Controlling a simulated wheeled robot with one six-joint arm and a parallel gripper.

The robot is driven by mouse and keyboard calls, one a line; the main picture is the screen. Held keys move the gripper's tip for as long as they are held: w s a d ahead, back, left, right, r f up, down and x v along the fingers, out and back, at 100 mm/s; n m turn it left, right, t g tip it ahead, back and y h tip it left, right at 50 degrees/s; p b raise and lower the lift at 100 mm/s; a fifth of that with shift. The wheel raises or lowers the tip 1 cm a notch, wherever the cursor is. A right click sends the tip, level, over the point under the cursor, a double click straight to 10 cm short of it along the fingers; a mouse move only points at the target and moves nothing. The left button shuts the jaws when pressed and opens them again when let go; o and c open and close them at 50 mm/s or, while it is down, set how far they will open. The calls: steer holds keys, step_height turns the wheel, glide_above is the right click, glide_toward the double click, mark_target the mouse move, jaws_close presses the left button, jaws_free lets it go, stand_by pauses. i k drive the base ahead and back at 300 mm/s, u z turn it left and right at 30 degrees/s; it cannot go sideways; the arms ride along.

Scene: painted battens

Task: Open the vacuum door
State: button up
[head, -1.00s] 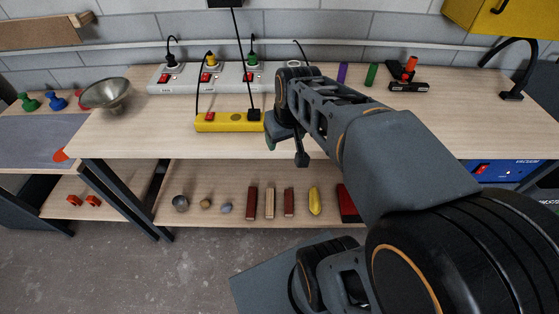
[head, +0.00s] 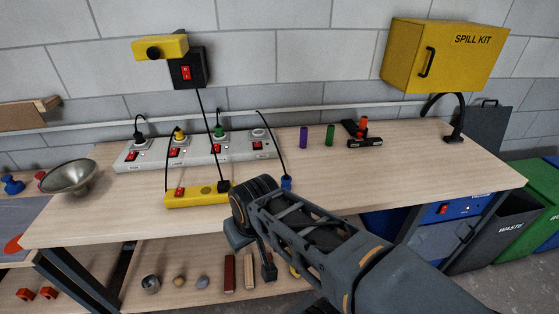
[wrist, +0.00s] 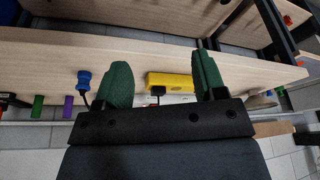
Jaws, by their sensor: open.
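The vacuum is a blue cabinet (head: 468,206) with a red switch, under the right end of the workbench in the head view. A grey door (head: 447,243) with a dark handle (head: 466,234) shows below its blue panel and looks shut. My forearm hides part of the cabinet's lower left. My gripper (wrist: 163,72) is open and empty in the wrist view, its two green fingers well apart. In the head view it is at the bench's front edge, left of the vacuum and well away from it, with its fingers mostly hidden.
The workbench (head: 400,165) carries a yellow power strip (head: 197,195), a grey socket strip (head: 205,150) and a metal funnel (head: 70,177). A yellow spill kit box (head: 441,57) hangs on the wall. A waste bin (head: 497,230) and a green bin (head: 538,205) stand right of the vacuum.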

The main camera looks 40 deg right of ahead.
mark_target(474, 232)
steer(key=z, duration=3.45)
steer(key=i, duration=1.45)
steer(key=u, duration=0.7)
